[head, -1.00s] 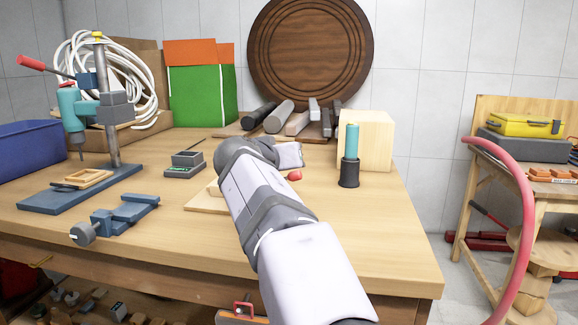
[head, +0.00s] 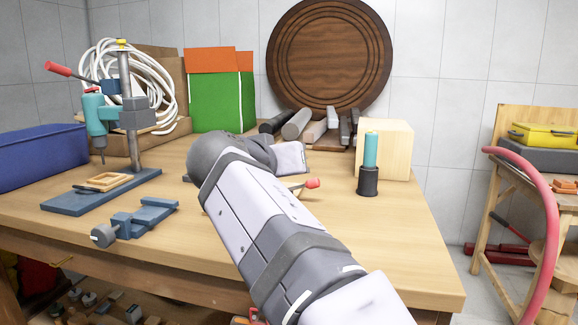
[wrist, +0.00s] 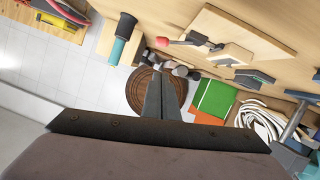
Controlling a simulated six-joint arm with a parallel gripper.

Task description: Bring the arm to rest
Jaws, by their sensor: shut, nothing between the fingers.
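My arm (head: 255,215) reaches up from the bottom right of the head view, over the workbench (head: 420,255), and bends at the top. My gripper's fingers cannot be made out in the head view. In the wrist view my gripper (wrist: 164,82) points away from the camera, its two dark fingers together with nothing between them. The wrist view is tilted, with the bench along its top. The fingers appear in front of the dark round wooden panel (wrist: 142,90) and touch nothing that I can see.
A white coiled hose (head: 165,90) hangs at the back left near a drill stand (head: 135,125). A blue bin (head: 40,155) is at far left. A teal-handled tool in a dark holder (head: 369,180) stands by a wooden block (head: 398,150). The bench's front right is clear.

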